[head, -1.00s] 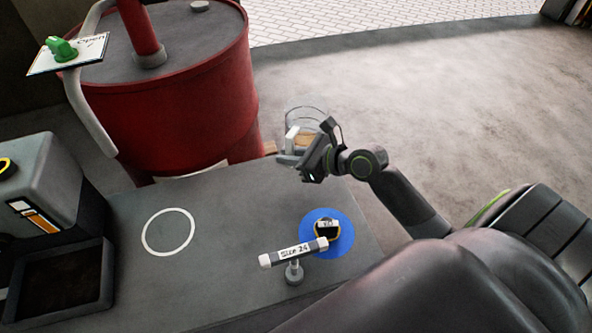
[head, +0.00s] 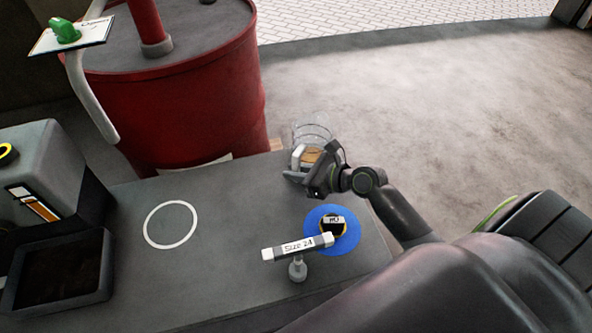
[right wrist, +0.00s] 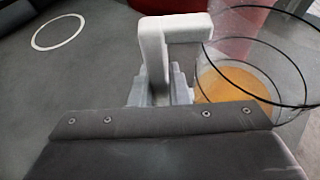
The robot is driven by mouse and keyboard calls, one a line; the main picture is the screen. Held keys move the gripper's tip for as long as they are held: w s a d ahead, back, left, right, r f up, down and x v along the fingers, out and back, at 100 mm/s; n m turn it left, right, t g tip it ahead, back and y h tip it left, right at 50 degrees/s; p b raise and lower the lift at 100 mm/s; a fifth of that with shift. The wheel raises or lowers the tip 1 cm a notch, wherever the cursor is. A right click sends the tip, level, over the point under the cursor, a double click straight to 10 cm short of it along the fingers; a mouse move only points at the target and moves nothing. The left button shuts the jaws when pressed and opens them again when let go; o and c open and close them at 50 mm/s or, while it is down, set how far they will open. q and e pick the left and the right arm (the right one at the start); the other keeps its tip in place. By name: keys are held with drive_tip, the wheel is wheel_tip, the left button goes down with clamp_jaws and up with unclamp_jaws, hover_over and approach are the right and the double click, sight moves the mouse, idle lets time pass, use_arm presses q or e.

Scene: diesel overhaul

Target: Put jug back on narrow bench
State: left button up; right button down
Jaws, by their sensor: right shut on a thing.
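The clear jug (head: 312,136) has a white handle and some amber liquid low inside. My right gripper (head: 303,175) is shut on the jug's handle and holds the jug near the bench's far right edge. In the right wrist view the white handle (right wrist: 172,45) sits between the fingers (right wrist: 160,92), and the jug (right wrist: 255,75) is to the right with amber liquid in it. The grey narrow bench (head: 225,270) bears a white ring outline (head: 148,226); the ring's inside is empty. My left gripper is not in view.
A blue disc (head: 352,240) with a black and yellow round part (head: 333,228) lies at the bench's right. A "Size 24" label stand (head: 297,248) is in front of it. A grey box with tray (head: 60,270) stands left; a red drum (head: 200,110) stands behind.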

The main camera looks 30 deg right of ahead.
drive_tip(key=c, duration=1.4)
unclamp_jaws()
drive_tip(key=shift+s+d+r, duration=0.15)
drive_tip(key=shift+s+r, duration=0.05)
drive_tip(key=shift+s, duration=0.05)
drive_tip(key=p+v, duration=0.1)
drive_tip(key=v, duration=1)
drive_tip(key=shift+s+d+r, duration=0.1)
drive_tip(key=shift+s, duration=0.15)
